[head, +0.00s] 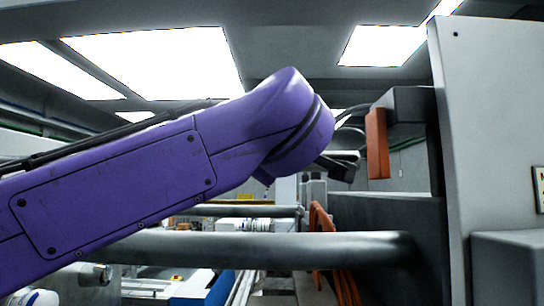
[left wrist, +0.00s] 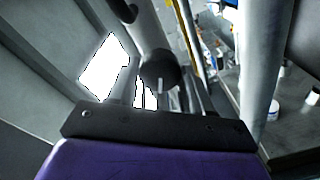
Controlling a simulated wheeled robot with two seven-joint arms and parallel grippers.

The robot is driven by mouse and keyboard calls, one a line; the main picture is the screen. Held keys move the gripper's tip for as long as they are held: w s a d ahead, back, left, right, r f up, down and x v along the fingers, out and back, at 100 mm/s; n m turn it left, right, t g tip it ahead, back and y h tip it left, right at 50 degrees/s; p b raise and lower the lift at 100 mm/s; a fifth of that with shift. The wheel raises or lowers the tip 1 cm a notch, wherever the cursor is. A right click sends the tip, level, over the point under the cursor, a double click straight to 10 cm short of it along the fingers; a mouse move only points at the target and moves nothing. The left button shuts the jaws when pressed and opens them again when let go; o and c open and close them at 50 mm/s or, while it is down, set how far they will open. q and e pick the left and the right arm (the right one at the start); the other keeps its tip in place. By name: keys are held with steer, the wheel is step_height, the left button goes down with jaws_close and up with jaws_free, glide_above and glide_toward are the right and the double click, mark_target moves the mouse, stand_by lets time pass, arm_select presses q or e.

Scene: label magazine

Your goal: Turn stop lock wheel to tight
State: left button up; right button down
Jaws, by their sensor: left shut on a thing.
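In the left wrist view a dark round knob (left wrist: 158,66), which looks like the stop lock wheel, sits at the end of a grey bar. My left gripper (left wrist: 160,88) is shut on it, with the fingers reaching forward from the dark palm. In the head view my purple left arm crosses from the left, and its gripper (head: 338,168) is mostly hidden behind the wrist. The wheel cannot be made out in the head view. Any tight marking is not visible. My right gripper is in neither view.
A thick grey horizontal bar (head: 260,249) runs below my arm. An orange block (head: 377,143) hangs from a dark bracket just right of the gripper. A large grey panel (head: 495,120) closes off the right.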

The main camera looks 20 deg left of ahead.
arm_select(q)
steer(key=shift+a+r+m, duration=0.1)
steer(key=shift+r+m, duration=0.15)
steer(key=shift+m, duration=0.25)
steer(key=o, duration=0.9)
steer(key=shift+o, duration=0.8)
steer(key=shift+w+f, duration=0.15)
steer(key=shift+f, duration=0.05)
steer(key=b+v, duration=0.4)
steer(key=v, duration=0.6)
steer(key=shift+s, duration=0.25)
